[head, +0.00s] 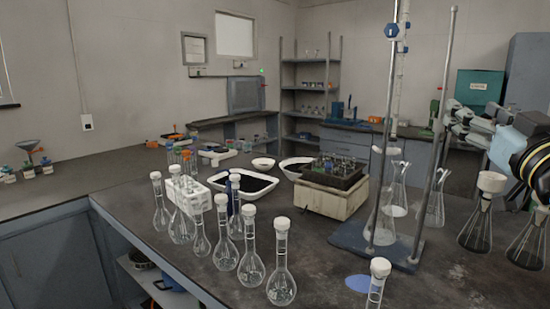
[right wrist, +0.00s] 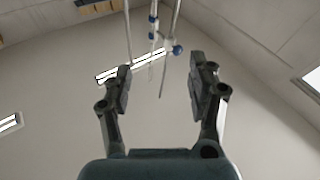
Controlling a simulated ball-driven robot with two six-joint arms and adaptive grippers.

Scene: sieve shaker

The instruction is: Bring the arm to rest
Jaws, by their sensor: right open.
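My right gripper (head: 462,122) is at the right edge of the head view, held above the bench and to the right of the stand rods. In the right wrist view its two fingers (right wrist: 160,88) are spread apart with nothing between them. That view looks up at the ceiling and upper wall, with the tops of the rods and the burette beyond the fingers. My right arm (head: 528,145) comes in from the right edge. My left gripper is not in view.
A stand with a blue base (head: 405,248) and tall rods is just left of the right gripper. Flasks with dark contents (head: 478,228) stand below the arm. Several stoppered volumetric flasks (head: 282,275) line the bench front. A shaker box (head: 325,195) stands mid-bench.

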